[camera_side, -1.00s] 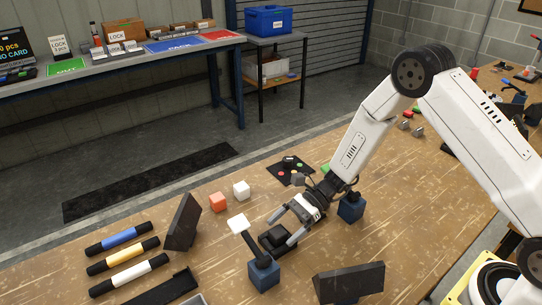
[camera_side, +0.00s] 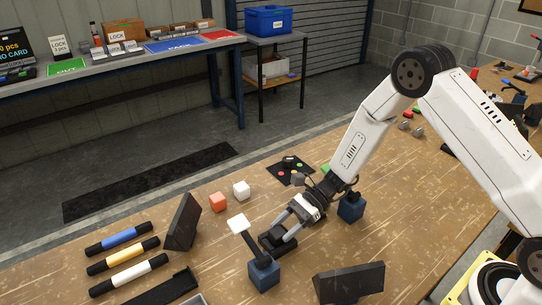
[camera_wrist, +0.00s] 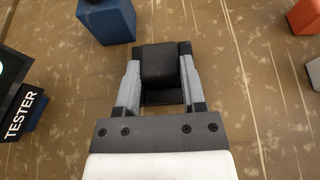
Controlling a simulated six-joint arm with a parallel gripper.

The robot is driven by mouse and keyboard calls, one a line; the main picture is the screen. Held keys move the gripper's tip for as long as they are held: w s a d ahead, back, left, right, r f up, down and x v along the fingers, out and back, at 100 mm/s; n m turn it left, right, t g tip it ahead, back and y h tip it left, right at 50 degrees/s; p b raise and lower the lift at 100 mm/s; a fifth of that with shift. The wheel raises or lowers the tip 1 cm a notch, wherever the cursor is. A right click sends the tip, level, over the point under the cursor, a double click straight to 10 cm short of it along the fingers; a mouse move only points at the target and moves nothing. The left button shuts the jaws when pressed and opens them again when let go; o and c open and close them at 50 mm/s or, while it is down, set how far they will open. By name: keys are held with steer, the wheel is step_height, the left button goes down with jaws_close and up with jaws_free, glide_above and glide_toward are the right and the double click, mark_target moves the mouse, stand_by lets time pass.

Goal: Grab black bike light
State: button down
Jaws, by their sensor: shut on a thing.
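The black bike light (camera_side: 276,238) is a small dark block on the wooden table, at the lower middle of the side view. My gripper (camera_side: 281,233) reaches down to it from the upper right. In the wrist view my gripper (camera_wrist: 161,82) has its two grey fingers on either side of the black bike light (camera_wrist: 160,68) and is shut on it. The light sits over a dark base, and I cannot tell whether it is clear of that base. The far fingertips partly hide its sides.
A blue block with a white-topped post (camera_side: 263,271) stands close by the gripper; another blue block (camera_side: 351,208) is to the right. Orange (camera_side: 217,202) and white (camera_side: 241,190) cubes lie behind. Blue, yellow and white tubes (camera_side: 122,263) lie at left. A black panel (camera_side: 348,282) stands in front.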

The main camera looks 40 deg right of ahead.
steer(key=shift+r, duration=0.15)
steer(key=shift+r, duration=0.65)
steer(key=s+d+r, duration=0.3)
steer(key=s+r, duration=0.8)
steer(key=s, duration=0.2)
steer(key=shift+s+d+r, duration=0.25)
steer(key=shift+d, duration=0.15)
steer(key=shift+w, duration=0.1)
